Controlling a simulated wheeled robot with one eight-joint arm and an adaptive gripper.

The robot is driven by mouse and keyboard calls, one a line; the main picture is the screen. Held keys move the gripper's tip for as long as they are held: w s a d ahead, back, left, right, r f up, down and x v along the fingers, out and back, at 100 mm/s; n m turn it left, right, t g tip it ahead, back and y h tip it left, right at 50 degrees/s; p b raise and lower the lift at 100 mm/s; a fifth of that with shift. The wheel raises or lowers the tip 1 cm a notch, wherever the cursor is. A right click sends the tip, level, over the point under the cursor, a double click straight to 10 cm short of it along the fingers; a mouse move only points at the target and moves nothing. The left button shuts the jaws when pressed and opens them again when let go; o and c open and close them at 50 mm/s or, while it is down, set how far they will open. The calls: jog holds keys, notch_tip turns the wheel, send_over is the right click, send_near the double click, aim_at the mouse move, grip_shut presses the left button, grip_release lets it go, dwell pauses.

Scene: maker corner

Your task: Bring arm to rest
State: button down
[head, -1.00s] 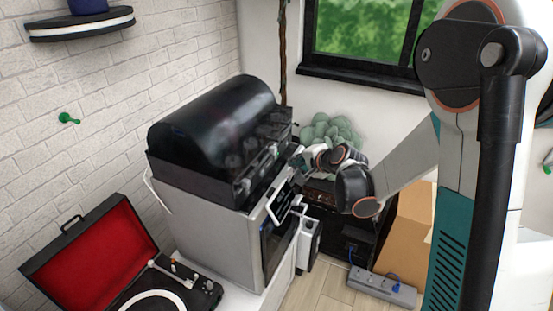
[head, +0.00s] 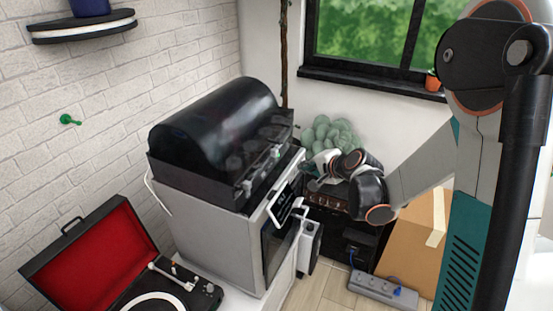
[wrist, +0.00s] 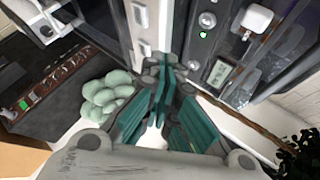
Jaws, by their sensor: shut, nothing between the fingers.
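My gripper (wrist: 161,76) shows in the wrist view with its teal fingers together and nothing between them. In the head view my gripper (head: 316,184) is a small pale shape at the end of my bent arm. It is just right of the grey machine (head: 215,215) with the black domed lid (head: 215,125). A gap seems to lie between them, but its exact size cannot be told. The machine's front controls also fill the top right of the wrist view.
A cardboard box (head: 410,250) and a power strip (head: 384,288) are on the floor. An open red-lined record player (head: 85,265) is at lower left. A window (head: 365,35) is behind.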

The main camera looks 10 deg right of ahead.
jog(key=s+a+r+n+g+h, duration=0.1)
jog(key=s+a+r+n, duration=0.15)
jog(key=s+r, duration=0.35)
jog(key=s+a+r+n+g+h, duration=0.1)
jog(key=s+r+n, duration=0.25)
jog(key=s, duration=0.55)
jog(key=s+n+g+h, duration=0.2)
jog(key=s+n, duration=0.4)
jog(key=s, duration=1.1)
jog(key=shift+s+d+n, duration=0.15)
jog(key=shift+d+n, duration=0.15)
jog(key=shift+r, duration=0.1)
